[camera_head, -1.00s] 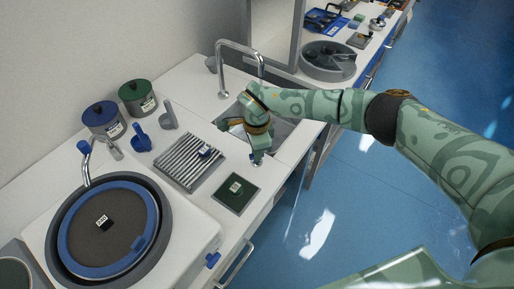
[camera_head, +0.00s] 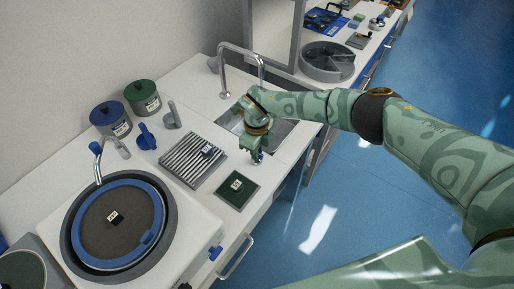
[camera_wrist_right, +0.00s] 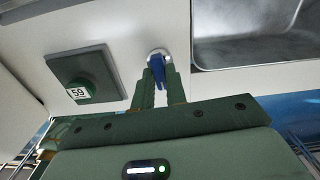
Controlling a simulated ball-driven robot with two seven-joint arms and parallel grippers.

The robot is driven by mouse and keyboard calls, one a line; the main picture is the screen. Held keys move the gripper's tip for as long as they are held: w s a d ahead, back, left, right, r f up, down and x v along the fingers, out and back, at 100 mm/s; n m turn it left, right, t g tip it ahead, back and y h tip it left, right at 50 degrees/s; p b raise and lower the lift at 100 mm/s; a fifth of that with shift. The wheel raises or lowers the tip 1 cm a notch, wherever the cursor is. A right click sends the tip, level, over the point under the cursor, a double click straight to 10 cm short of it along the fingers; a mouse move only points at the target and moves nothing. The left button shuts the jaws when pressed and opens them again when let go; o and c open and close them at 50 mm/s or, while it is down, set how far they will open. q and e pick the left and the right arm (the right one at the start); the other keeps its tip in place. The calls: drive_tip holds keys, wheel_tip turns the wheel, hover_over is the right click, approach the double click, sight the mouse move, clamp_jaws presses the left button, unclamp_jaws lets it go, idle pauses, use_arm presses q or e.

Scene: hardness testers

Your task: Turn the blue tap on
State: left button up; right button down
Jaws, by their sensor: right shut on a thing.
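In the head view the right gripper (camera_head: 257,157) reaches down at the sink's front edge and hides most of the lever. I cannot tell if water flows. A tall silver spout (camera_head: 241,50) arches over the sink. My left gripper is not in view.
A dark green tile (camera_head: 237,189) lies left of the gripper, with a striped grey rack (camera_head: 191,161) behind it. Another blue handle (camera_head: 215,253) sits on the worktop's front edge by the round basin (camera_head: 70,254). Blue floor (camera_head: 330,200) is clear in front.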

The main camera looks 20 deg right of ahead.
drive_tip(key=shift+w+r+m, duration=0.1)
drive_tip(key=shift+m, duration=0.5)
drive_tip(key=c, duration=1.4)
unclamp_jaws()
drive_tip(key=shift+c, duration=0.2)
wheel_tip(320, 180, up, 16)
drive_tip(key=p, duration=0.3)
drive_tip(key=shift+p, duration=0.3)
drive_tip(key=shift+r, duration=0.1)
